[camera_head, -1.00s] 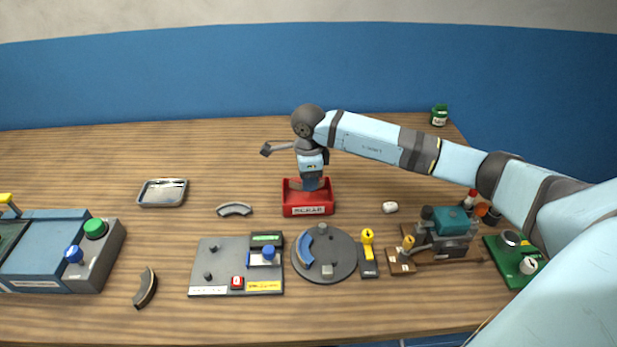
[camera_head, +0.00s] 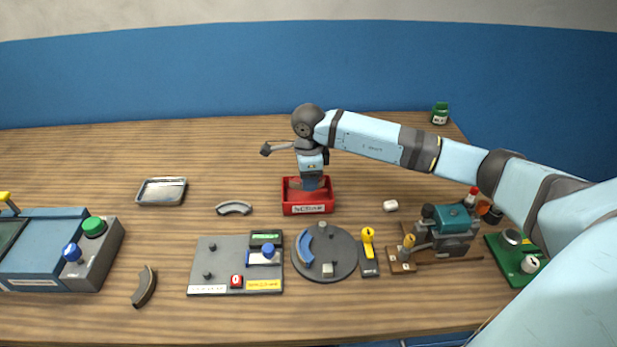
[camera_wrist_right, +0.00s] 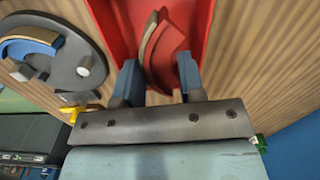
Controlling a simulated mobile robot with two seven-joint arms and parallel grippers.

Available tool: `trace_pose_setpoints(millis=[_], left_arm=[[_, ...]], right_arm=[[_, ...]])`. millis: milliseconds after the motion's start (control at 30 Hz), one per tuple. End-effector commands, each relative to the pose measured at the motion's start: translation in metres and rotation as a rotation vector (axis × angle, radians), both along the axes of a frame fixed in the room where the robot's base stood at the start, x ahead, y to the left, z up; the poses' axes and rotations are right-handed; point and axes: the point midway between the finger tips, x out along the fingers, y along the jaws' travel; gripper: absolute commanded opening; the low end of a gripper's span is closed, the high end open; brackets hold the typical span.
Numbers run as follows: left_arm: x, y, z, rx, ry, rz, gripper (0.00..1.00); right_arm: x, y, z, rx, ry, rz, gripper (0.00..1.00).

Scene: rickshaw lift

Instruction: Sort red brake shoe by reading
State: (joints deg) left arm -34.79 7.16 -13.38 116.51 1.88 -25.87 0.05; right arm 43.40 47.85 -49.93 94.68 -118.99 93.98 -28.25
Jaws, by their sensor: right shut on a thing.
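My right gripper (camera_wrist_right: 158,82) is shut on the red brake shoe (camera_wrist_right: 168,55), a curved piece with a red face and a tan lining. In the right wrist view the shoe stands between the two blue fingers, inside the red bin (camera_wrist_right: 110,25). In the head view the right gripper (camera_head: 311,184) reaches down into the same red bin (camera_head: 308,209), which has a white label on its front. The shoe is mostly hidden there. My left gripper is not in view.
Grey shoes (camera_head: 234,208) (camera_head: 144,287) lie on the table. A round plate (camera_head: 340,268) carries a blue shoe (camera_head: 305,245). A grey board (camera_head: 217,262), metal tray (camera_head: 161,191), green scale (camera_head: 518,262) and teal machine (camera_head: 455,218) stand around. The table behind the bin is clear.

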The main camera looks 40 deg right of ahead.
Motion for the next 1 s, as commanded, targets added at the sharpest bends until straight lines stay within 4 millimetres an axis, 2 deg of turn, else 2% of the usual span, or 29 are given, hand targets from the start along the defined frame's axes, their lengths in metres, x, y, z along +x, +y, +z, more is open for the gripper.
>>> trace_pose_setpoints(millis=[200, 233, 333, 533, 633, 1000], left_arm=[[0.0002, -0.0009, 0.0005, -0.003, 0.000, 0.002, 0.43], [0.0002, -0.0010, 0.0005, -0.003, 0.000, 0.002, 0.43], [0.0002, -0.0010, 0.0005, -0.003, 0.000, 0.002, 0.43], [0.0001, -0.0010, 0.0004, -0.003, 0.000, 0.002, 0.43], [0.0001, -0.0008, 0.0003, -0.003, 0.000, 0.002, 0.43], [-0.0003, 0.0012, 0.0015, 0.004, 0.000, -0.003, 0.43]], right_arm=[[0.0001, 0.0000, 0.0006, 0.001, 0.000, 0.000, 0.09], [0.0001, 0.0000, 0.0006, 0.001, 0.000, 0.000, 0.43], [0.0000, 0.0000, 0.0005, 0.000, 0.000, 0.000, 0.66], [0.0000, 0.0000, 0.0003, 0.000, 0.000, 0.000, 0.66], [-0.0002, 0.0001, -0.0001, 0.000, 0.001, 0.000, 0.88], [0.0000, 0.0000, 0.0028, 0.000, 0.000, 0.000, 0.88]])
